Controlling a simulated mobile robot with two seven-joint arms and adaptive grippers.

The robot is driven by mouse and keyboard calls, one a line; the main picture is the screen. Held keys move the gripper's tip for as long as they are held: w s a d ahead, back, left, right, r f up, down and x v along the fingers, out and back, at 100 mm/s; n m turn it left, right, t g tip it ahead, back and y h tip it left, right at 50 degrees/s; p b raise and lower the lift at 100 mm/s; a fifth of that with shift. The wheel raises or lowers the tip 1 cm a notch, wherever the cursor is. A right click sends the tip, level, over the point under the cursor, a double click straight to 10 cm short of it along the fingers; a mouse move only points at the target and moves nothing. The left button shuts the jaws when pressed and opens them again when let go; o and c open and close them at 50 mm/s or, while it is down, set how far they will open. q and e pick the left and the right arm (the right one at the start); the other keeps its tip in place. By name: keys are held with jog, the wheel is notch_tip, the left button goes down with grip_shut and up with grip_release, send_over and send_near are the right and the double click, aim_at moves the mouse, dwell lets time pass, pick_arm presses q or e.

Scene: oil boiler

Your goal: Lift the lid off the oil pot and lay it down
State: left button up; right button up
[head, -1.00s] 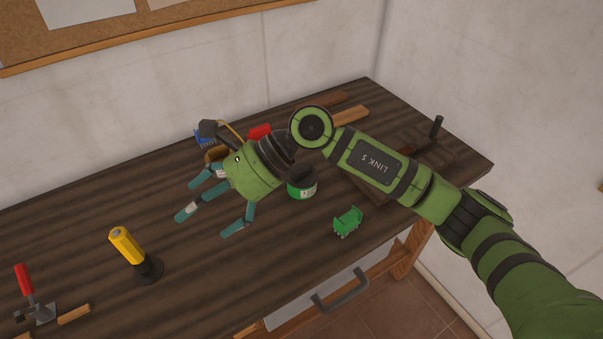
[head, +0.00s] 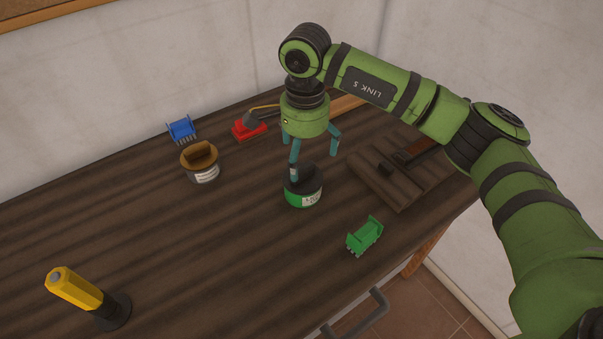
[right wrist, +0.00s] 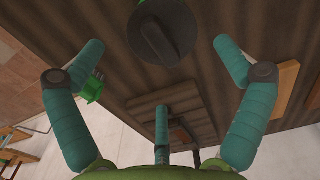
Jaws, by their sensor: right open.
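A green pot (head: 303,199) with a white label stands upright on the workbench, its round black lid (head: 312,182) in place. In the right wrist view the lid (right wrist: 162,32) shows at the top with a bar-like handle across it. My right gripper (head: 308,155) points down just above and behind this pot, its three teal fingers spread and empty. One finger overlaps the lid in the head view; I cannot tell whether it touches. My left gripper is not in view.
A green bracket (head: 365,236) lies near the front edge. A slatted wooden board (head: 385,178) lies to the right, and a blue bracket (head: 182,130) and a red object (head: 248,129) at the back. The bench middle-left is clear.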

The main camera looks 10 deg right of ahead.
aim_at(303, 170)
jog(key=shift+f+p, duration=0.35)
jog(key=shift+f, duration=0.1)
notch_tip(303, 170, down, 3)
jog(key=shift+w+a+r+p, duration=0.1)
jog(key=shift+a+r+p, duration=0.1)
jog(key=shift+p, duration=0.7)
notch_tip(303, 170, down, 2)
jog(key=shift+w+f, duration=0.1)
jog(key=c, duration=1.2)
jog(key=shift+s, duration=0.3)
jog(key=c, duration=0.7)
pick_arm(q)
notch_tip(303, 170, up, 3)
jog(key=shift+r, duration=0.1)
